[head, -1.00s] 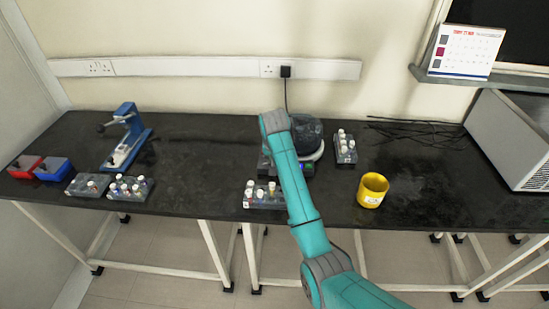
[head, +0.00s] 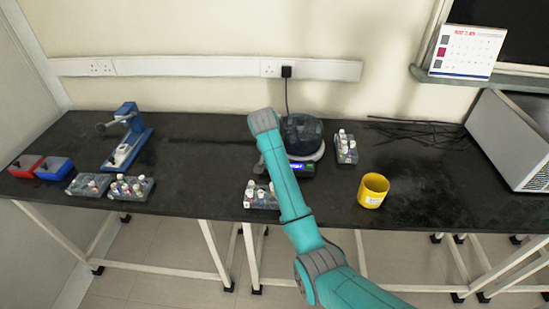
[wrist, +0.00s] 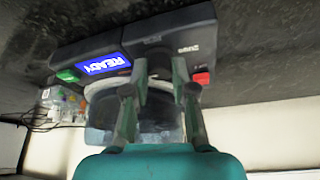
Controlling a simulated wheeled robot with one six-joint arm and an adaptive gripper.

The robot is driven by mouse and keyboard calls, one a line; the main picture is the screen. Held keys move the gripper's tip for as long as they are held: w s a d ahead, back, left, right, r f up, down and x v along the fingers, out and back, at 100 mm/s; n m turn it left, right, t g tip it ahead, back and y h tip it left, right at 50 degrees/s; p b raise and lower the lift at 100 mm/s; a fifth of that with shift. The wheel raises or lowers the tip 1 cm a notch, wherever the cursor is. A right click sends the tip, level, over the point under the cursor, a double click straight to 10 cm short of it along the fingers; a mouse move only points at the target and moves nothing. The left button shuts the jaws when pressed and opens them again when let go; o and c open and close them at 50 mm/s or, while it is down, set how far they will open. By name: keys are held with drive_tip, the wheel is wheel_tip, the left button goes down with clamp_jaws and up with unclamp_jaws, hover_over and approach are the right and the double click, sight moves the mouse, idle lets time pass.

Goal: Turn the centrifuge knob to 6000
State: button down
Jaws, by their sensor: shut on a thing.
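The centrifuge (head: 303,133) stands on the dark bench with a dark rounded lid, partly behind my arm. Its front panel (wrist: 180,32) shows upside down in the wrist view. A blue display (wrist: 104,65) on it reads READY, with a green button (wrist: 68,76) on one side and a red button (wrist: 201,78) on the other. My gripper (wrist: 160,68) is at the panel between display and red button, shut on the knob, which its fingers mostly hide. The knob's pointer and scale cannot be read.
Tube racks stand at the centrifuge's right (head: 346,150) and in front of it (head: 258,200). A yellow cup (head: 372,191) is to the right. A blue device (head: 127,140), more racks and small red and blue bins are at left. The bench between is clear.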

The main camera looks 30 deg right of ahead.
drive_tip(key=c, duration=0.9)
unclamp_jaws()
drive_tip(key=shift+c, duration=0.2)
drive_tip(key=shift+r, duration=0.1)
drive_tip(key=v, duration=1.1)
drive_tip(key=shift+a+r, duration=0.2)
drive_tip(key=shift+r, duration=0.15)
drive_tip(key=shift+s, duration=0.25)
